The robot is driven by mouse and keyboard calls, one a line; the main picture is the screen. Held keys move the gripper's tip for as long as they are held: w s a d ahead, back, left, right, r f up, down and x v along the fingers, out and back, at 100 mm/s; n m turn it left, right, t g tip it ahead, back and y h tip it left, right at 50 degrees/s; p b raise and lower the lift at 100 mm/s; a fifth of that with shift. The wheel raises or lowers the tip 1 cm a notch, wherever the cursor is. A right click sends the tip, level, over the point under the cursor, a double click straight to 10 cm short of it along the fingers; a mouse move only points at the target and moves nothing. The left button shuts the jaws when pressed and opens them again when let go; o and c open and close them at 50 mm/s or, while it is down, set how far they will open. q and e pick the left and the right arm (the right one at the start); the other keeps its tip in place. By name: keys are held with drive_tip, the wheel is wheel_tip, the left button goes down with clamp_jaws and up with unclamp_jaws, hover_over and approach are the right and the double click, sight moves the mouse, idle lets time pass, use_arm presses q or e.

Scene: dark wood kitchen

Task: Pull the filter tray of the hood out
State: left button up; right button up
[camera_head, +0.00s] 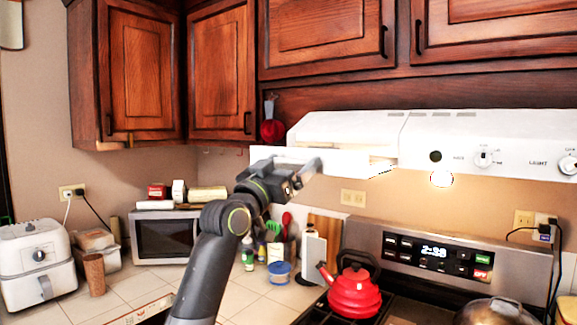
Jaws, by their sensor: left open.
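The white range hood (350,127) hangs under the upper cabinets. Its filter tray (345,162) shows as a white, flat-fronted piece at the hood's left part, standing out to the left of the knob panel. My left gripper (291,168) is up at the left part of this tray, open, its fingers overlapping the tray's front in the picture. I cannot tell whether the fingers touch it. The gripper covers part of the tray's edge. My right gripper is not in view.
A red kettle (353,293) stands on the stove below the hood. A microwave (163,238), an air fryer (36,262) and utensils are on the tiled counter. Wooden cabinets (322,35) are above. Air between hood and stove is free.

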use_arm(q)
drive_tip(key=o, duration=1.1)
drive_tip(key=b+v, duration=0.7)
drive_tip(key=v, duration=1)
drive_tip(key=shift+a+f, duration=0.1)
drive_tip(key=shift+f, duration=0.1)
